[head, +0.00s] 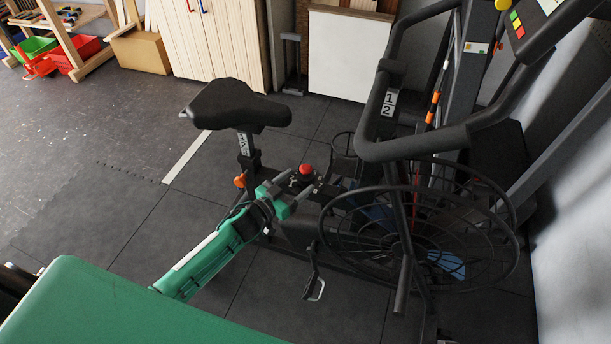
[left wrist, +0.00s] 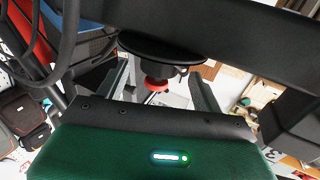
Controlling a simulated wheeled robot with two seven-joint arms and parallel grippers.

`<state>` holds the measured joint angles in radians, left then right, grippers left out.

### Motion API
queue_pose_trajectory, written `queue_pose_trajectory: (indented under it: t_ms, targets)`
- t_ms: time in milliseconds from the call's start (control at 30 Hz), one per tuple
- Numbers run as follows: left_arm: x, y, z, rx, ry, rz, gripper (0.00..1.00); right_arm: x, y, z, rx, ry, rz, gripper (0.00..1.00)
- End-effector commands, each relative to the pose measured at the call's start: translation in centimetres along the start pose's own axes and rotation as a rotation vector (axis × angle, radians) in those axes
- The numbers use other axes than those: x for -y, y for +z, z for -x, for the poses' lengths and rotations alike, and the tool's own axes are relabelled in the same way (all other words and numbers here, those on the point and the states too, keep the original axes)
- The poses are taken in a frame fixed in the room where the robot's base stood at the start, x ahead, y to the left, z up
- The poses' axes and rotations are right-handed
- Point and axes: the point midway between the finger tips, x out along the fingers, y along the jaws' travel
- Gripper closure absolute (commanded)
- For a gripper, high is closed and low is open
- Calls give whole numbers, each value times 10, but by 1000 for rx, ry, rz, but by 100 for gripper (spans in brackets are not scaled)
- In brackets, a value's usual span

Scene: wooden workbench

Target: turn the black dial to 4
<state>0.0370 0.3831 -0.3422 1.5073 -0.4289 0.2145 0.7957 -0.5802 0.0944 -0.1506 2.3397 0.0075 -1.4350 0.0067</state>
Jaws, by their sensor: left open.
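A red knob (head: 306,169) stands on the dark frame of an exercise bike, between its seat and its big wheel. My left gripper (head: 294,186) is open beside it, with its fingers reaching toward it from the lower left. In the left wrist view the red knob (left wrist: 155,86) shows between the two open fingers, and a black round disc (left wrist: 160,47) lies above it in the picture. No marked numbers are readable on a dial, and I cannot tell whether this disc is the black dial. My right gripper is not in view.
The bike's black seat (head: 236,104), wire-caged wheel (head: 420,235) and black handlebars (head: 372,150) surround my left gripper. A pedal (head: 315,288) hangs below it. Red and green bins (head: 75,55) are far left. Dark floor (head: 110,130) is clear left of the bike.

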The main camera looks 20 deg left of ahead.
Motion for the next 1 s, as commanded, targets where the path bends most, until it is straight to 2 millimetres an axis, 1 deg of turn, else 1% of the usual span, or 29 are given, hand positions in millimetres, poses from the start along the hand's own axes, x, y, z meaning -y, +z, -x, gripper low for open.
queue_pose_trajectory:
  t_ms: [33,100,200,300,433,667,700,767,900,1000]
  targets:
    - [0,0,-9,-2,0,-2,32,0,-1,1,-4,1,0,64]
    - [0,-1,-20,-2,0,-2,32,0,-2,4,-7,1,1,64]
    - [0,0,-31,-1,0,-1,32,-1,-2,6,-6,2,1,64]
    - [0,0,-38,-1,0,-1,32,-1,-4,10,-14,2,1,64]
    - [0,0,-43,0,0,-1,32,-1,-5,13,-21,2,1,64]
    - [0,0,-43,0,0,-1,32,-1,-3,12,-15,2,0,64]
    - [0,0,-43,0,0,-1,36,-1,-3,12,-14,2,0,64]
    - [0,0,-43,0,0,-1,48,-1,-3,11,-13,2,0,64]
    - [0,0,-43,0,0,-1,75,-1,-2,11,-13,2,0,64]
    - [0,0,-43,0,2,-1,76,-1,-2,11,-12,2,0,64]
